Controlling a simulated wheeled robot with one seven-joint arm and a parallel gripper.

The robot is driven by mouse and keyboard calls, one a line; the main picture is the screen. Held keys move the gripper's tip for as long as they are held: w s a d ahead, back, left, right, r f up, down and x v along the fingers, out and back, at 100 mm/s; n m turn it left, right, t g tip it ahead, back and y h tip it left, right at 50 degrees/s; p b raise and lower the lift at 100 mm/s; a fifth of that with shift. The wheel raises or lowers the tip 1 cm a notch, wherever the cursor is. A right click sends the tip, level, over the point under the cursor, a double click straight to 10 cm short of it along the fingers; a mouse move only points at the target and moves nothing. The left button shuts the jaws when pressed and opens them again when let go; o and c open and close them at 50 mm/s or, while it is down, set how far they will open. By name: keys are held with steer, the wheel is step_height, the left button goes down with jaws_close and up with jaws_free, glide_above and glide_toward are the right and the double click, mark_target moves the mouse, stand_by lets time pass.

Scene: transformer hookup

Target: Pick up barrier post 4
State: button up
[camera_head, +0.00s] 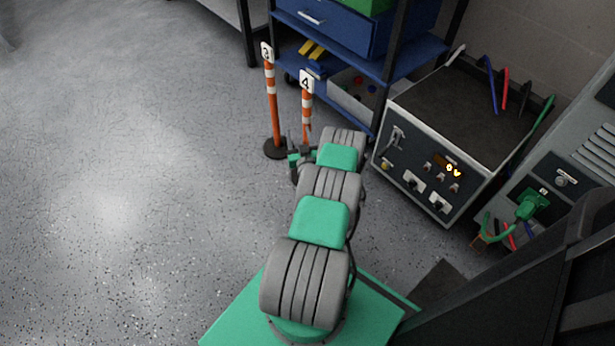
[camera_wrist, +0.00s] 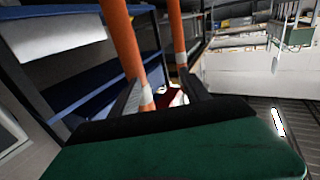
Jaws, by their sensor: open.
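Barrier post 4 (camera_head: 306,115) is an orange and white striped pole with a white "4" sign on top. It stands upright in front of the blue shelf, its lower part and base hidden behind my arm. My gripper (camera_head: 301,156) is low beside it. In the wrist view, my gripper (camera_wrist: 162,80) is open, with its dark fingers spread. The nearer orange pole, apparently post 4 (camera_wrist: 122,40), runs down between the fingers, close to the left one. I cannot tell whether it touches.
Another striped post (camera_head: 272,100) stands just left of post 4 on a round black base; it also shows in the wrist view (camera_wrist: 178,30). The blue shelf (camera_head: 405,60) is behind. A grey control cabinet (camera_head: 430,165) stands at right. The floor at left is clear.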

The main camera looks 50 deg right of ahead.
steer(key=s+d+f+m+g+h+b, duration=0.1)
steer(key=s+d+f+m+g+h, duration=0.1)
steer(key=s+f, duration=0.2)
steer(key=b+x, duration=0.3)
steer(key=x, duration=0.3)
steer(key=shift+w+r+b, duration=0.35)
steer(key=shift+w+b, duration=0.05)
steer(key=shift+w, duration=0.2)
jaws_close()
stand_by(0.6)
steer(key=shift+r, duration=0.15)
